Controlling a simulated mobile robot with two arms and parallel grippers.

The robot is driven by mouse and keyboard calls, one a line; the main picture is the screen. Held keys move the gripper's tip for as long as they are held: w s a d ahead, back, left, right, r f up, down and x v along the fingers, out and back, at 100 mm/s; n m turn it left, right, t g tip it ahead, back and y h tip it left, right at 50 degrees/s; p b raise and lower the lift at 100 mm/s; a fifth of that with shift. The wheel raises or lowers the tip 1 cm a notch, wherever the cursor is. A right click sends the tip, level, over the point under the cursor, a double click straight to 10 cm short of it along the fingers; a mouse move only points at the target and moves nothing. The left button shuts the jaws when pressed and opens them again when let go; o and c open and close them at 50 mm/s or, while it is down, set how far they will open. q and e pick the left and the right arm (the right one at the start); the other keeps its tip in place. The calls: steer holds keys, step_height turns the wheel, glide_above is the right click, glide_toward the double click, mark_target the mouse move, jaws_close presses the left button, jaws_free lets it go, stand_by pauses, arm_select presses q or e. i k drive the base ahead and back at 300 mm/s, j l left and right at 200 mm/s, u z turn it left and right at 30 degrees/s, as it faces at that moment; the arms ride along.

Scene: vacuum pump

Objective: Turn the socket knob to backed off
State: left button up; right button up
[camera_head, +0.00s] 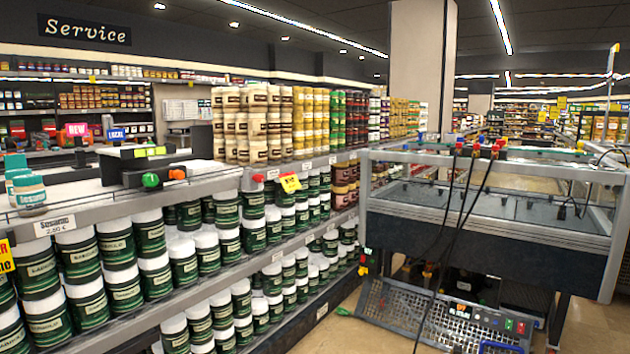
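No gripper of mine shows in the view. Another red knob-like part (258,178) shows on the shelf edge. A grey metal-framed cart (490,232) stands at the right, with several small red and green knobs or plugs (476,149) on its top rail. I cannot tell which of these is the socket knob, nor its setting. The vacuum pump is not clearly identifiable.
A long shelf (180,203) with green-labelled jars (115,242) runs along the left. Black cables (452,230) hang from the cart's top rail. A grey perforated panel (410,308) leans low at the cart. A pillar (420,70) stands behind. Floor shows at the lower right (592,325).

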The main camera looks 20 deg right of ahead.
mark_target(259, 178)
steer(key=z, duration=0.35)
steer(key=u, duration=0.65)
steer(key=i+l+u, duration=0.15)
steer(key=u, duration=0.2)
steer(key=i+l+u, duration=0.15)
steer(key=u, duration=0.2)
